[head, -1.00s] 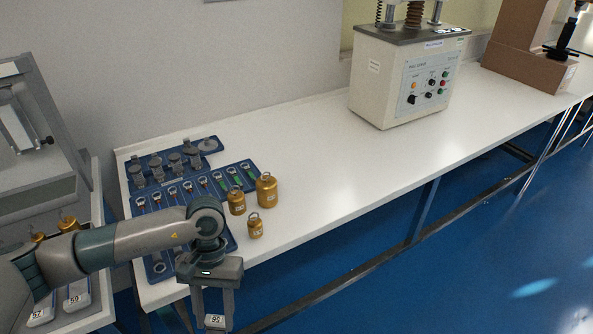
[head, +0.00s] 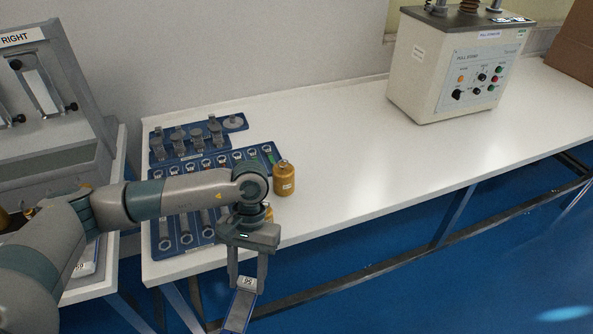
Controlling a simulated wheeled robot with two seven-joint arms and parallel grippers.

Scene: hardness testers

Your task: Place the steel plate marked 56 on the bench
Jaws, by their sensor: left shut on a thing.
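The plate is in front of the bench's front edge, over the blue floor. The white bench (head: 340,165) runs from the left middle to the upper right. My left arm reaches across the bench's left end and hides part of the things there. My right gripper is not in view.
Blue trays of fittings (head: 235,123) and a brass weight (head: 284,178) occupy the bench's left end. Another brass weight is mostly hidden behind my arm. A pull stand (head: 455,70) stands at the back right. The bench between them is clear. A machine labelled RIGHT (head: 45,100) is at left.

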